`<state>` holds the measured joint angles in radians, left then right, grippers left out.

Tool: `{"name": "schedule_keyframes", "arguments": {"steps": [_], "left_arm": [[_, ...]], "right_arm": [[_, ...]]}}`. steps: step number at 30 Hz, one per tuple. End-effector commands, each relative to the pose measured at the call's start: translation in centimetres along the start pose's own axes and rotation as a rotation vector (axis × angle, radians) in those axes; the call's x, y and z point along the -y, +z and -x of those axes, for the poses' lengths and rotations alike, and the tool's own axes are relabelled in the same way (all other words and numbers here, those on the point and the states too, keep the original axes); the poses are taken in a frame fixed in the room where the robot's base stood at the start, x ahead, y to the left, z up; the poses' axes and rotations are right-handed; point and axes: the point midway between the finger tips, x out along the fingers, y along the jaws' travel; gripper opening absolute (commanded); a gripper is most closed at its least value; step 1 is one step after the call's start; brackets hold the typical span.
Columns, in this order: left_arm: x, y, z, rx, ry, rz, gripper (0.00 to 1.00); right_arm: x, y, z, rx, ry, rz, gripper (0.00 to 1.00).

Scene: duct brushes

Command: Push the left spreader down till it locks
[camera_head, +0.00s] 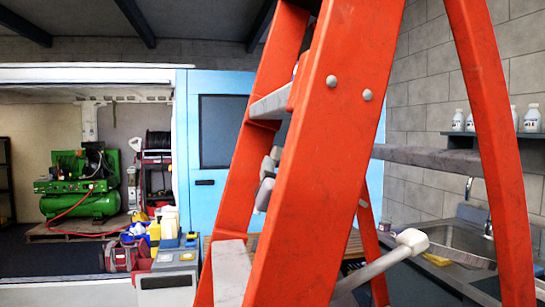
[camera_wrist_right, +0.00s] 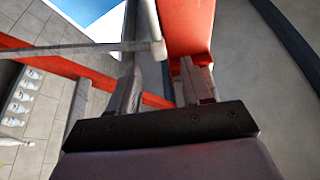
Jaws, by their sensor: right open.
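A tall orange stepladder (camera_head: 318,150) fills the middle of the head view, with a grey step (camera_head: 231,272) low between its rails. A grey rod with a cream knob (camera_head: 412,240) sticks out right of the near rail, probably part of a spreader. In the right wrist view, two grey bars meet at a pale knob (camera_wrist_right: 157,48), apparently the same joint. My right gripper (camera_wrist_right: 160,82) is open, its fingers just below the knob, with orange ladder rail (camera_wrist_right: 187,28) beyond. I cannot tell whether it touches the bar. My left gripper is in neither view.
A sink counter (camera_head: 460,240) and a shelf with white bottles (camera_head: 532,118) stand on the right. A green compressor (camera_head: 82,185), a grey bin (camera_head: 168,277) and a blue door (camera_head: 220,125) are behind on the left.

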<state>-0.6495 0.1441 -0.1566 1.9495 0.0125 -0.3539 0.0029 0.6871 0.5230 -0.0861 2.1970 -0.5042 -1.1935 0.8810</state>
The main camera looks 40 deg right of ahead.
Motion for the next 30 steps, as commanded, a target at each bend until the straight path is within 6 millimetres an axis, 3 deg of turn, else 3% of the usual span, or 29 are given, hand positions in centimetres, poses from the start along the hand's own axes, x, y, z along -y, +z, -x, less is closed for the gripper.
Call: {"name": "schedule_keyframes", "arguments": {"steps": [12, 25, 27, 30], "left_arm": [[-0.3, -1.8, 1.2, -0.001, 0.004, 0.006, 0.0], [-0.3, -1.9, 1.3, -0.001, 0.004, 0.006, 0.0], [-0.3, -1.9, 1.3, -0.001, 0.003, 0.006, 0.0], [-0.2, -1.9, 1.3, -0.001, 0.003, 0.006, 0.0]], "right_arm": [[0.1, -0.1, -5.5, 0.001, 0.0, 0.004, 0.49], [0.0, 0.1, -6.3, 0.001, -0.001, 0.002, 0.49], [0.0, 0.1, -6.3, 0.001, -0.001, 0.002, 0.26], [0.0, 0.1, -6.2, 0.001, -0.001, 0.002, 0.0]]}}
